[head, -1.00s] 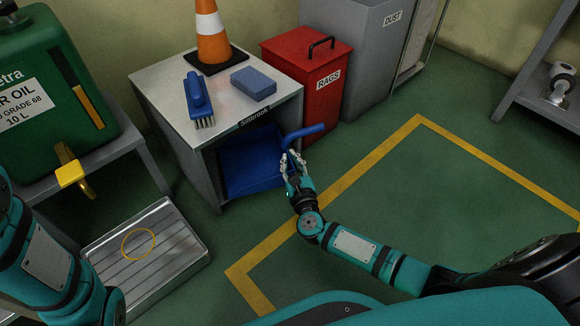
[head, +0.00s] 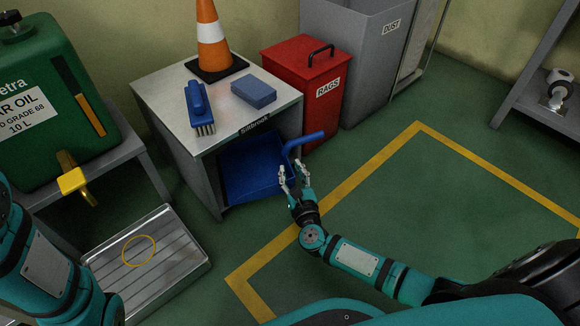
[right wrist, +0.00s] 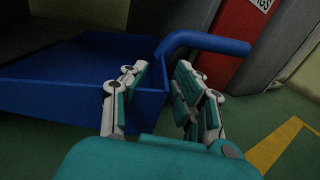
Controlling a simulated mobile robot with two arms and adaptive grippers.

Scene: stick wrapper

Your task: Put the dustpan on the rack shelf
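The blue dustpan (head: 254,170) sits in the open lower compartment of the grey cabinet (head: 192,180), with its bent handle (head: 304,142) sticking out at the front right. My right gripper (head: 292,172) is in front of the compartment, just below the handle, with its fingers spread. In the right wrist view the open fingers (right wrist: 160,85) stand apart by the near corner of the dustpan (right wrist: 85,80); I cannot tell whether they touch it. My left gripper is out of view; only the left arm shows at the lower left of the head view. A grey rack shelf (head: 545,108) is at the right edge.
A blue brush (head: 199,105), a blue sponge (head: 254,92) and an orange cone (head: 211,42) stand on the cabinet top. A red rags bin (head: 305,85) is right of it. A metal tray (head: 180,262) lies at the lower left. The yellow-marked floor is clear.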

